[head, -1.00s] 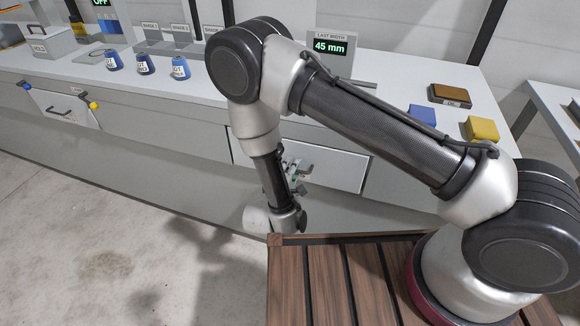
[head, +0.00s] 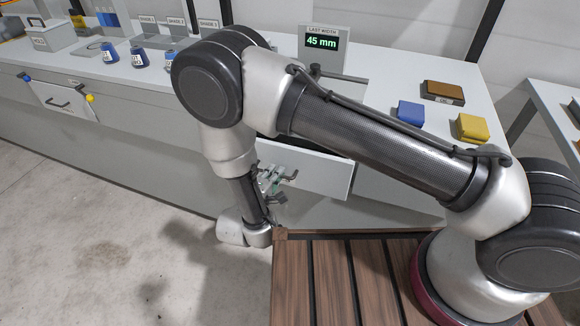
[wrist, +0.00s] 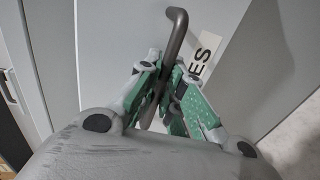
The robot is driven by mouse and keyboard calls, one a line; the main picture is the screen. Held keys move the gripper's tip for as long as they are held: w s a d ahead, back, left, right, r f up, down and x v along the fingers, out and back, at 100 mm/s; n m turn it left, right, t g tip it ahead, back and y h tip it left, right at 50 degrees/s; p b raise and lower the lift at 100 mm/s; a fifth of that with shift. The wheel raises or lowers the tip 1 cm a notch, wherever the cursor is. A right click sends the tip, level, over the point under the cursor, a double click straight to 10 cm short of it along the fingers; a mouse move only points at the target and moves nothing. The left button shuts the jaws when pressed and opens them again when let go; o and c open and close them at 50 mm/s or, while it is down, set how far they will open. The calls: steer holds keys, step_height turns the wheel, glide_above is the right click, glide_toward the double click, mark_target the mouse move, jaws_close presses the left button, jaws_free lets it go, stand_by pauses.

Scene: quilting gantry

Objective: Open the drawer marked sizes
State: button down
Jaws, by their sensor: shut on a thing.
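The drawer (head: 325,176) under the right part of the long counter stands partly open, with a dark gap showing above its pale front. In the wrist view its bar handle (wrist: 177,30) stands out from the grey front, beside a white label (wrist: 207,50) of which only "ES" shows. My gripper (wrist: 163,80) is shut on the handle, with its green-padded fingers on both sides of it. In the head view my gripper (head: 271,182) is at the drawer front's left part, partly hidden by my arm. The inside of the drawer is mostly hidden.
Another drawer (head: 62,112) with a handle is shut at the left. On the counter (head: 380,88) are a display reading 45 mm (head: 322,42), a blue block (head: 411,113), a yellow block (head: 473,128) and several blue spools. The floor (head: 60,220) at the left is clear.

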steer(key=f+v, duration=0.2)
steer(key=v, duration=0.8)
steer(key=s+f+v, duration=0.1)
steer(key=f+v, duration=0.1)
steer(key=v, duration=0.9)
steer(key=shift+s+a+f, duration=0.2)
steer(key=shift+s+a, duration=0.05)
steer(key=shift+a, duration=0.05)
steer(key=c, duration=1.5)
jaws_free()
steer(key=shift+c, duration=0.2)
steer(key=v, duration=1.2)
steer(key=shift+f, duration=0.1)
